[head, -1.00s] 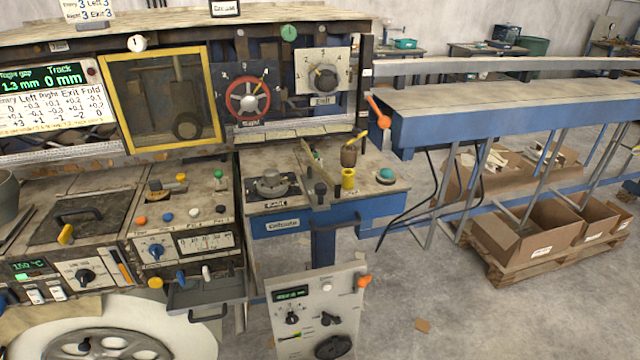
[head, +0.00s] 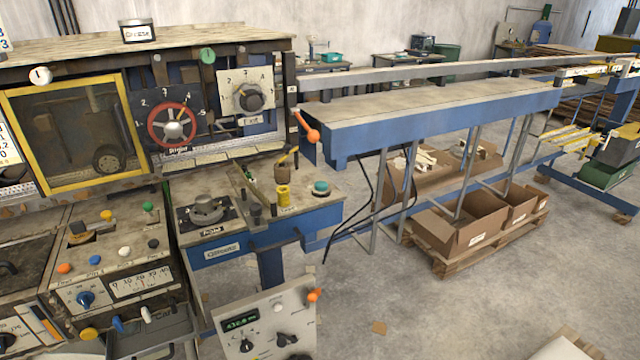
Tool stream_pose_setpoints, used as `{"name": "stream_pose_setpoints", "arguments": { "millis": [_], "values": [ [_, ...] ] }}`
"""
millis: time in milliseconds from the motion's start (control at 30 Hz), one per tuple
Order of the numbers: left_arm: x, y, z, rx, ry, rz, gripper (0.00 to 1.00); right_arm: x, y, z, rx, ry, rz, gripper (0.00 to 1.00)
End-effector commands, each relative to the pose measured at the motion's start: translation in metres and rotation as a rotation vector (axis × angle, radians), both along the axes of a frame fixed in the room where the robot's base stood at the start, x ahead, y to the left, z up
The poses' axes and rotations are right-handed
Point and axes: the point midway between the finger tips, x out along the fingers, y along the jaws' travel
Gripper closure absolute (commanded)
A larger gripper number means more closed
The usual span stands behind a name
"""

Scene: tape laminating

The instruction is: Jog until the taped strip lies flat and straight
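The laminating machine fills the left side of the head view. Its yellow-framed window (head: 78,131) is dark, and I cannot make out a taped strip behind it. The red handwheel labelled Right (head: 172,125) and the dial (head: 251,97) beside it sit on the upright panel. The jog buttons cannot be identified for certain; a console with coloured knobs (head: 124,251) stands below the window. The long outfeed table (head: 430,112) runs to the right, and no strip can be made out on it. Neither gripper shows.
A small control box with a green display (head: 265,318) stands low at the front. An orange-knobbed lever (head: 312,135) sticks out at the table's near end. Cardboard boxes (head: 462,232) lie on a pallet under the table. Concrete floor is open at front right.

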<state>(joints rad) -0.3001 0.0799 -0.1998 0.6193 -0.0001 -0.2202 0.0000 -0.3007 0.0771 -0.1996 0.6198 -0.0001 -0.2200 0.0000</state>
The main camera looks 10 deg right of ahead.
Motion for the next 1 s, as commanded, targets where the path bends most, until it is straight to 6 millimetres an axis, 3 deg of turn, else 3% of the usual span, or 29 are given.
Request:
{"name": "stream_pose_setpoints", "arguments": {
  "millis": [267,433,1000],
  "values": [
    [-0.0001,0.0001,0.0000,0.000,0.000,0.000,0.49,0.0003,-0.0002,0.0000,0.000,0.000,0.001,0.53],
    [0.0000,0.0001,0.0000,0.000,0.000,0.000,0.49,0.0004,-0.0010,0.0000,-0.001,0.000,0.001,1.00],
    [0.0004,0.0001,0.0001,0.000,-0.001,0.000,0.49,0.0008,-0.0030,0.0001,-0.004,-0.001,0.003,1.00]
  ]
}}
